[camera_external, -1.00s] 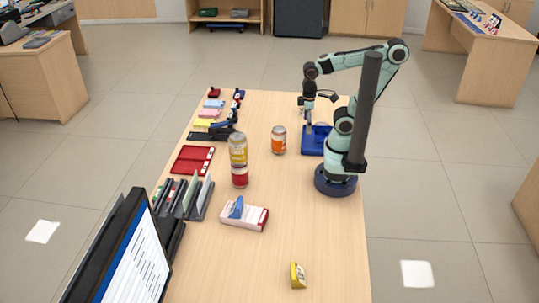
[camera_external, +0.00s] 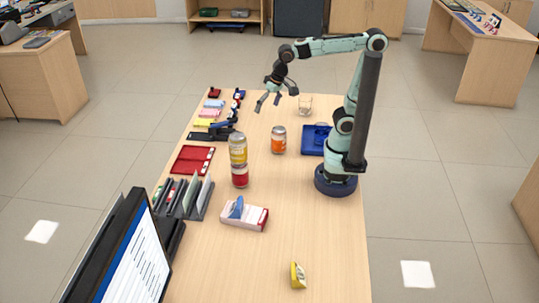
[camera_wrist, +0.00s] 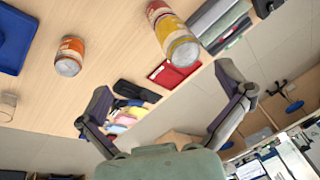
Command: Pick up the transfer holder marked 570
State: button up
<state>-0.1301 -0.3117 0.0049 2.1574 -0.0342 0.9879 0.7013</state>
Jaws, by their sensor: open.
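I cannot read the marking 570 on anything, so I cannot tell which thing is the transfer holder. Can-shaped candidates stand mid-counter: a tall yellow and red cylinder (camera_external: 238,152), possibly two stacked, and a shorter orange can (camera_external: 279,139). In the wrist view the tall cylinder (camera_wrist: 178,40) is at the top and the orange can (camera_wrist: 70,53) at upper left. My gripper (camera_external: 275,99) is open and empty, raised above the counter's far part, beyond both cans. Its spread fingers (camera_wrist: 162,78) touch nothing in the wrist view.
A red tray (camera_external: 180,160), an upright file rack (camera_external: 203,198) and small stationery line the left edge. A white-red box (camera_external: 240,222) and yellow item (camera_external: 298,275) are nearer the camera.

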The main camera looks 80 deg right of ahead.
jog(key=w+a+f+n, duration=0.1)
jog(key=w+a+f, duration=0.15)
jog(key=a, duration=0.55)
jog(key=w+a+f+y, duration=0.1)
jog(key=w+a, duration=0.2)
jog(key=a, duration=0.5)
jog(key=w+a+f+n, duration=0.1)
jog(key=w+a+f, duration=0.1)
jog(key=a, duration=0.6)
jog(key=n+g+h, duration=0.2)
jog(key=n+g, duration=0.2)
jog(key=n, duration=0.2)
send_over(297, 272)
notch_tip(297, 272, down, 19)
jog(key=shift+r, duration=0.15)
notch_tip(297, 272, down, 6)
jog(key=shift+r, duration=0.1)
jog(key=shift+f, duration=0.35)
jog(key=c, duration=1.3)
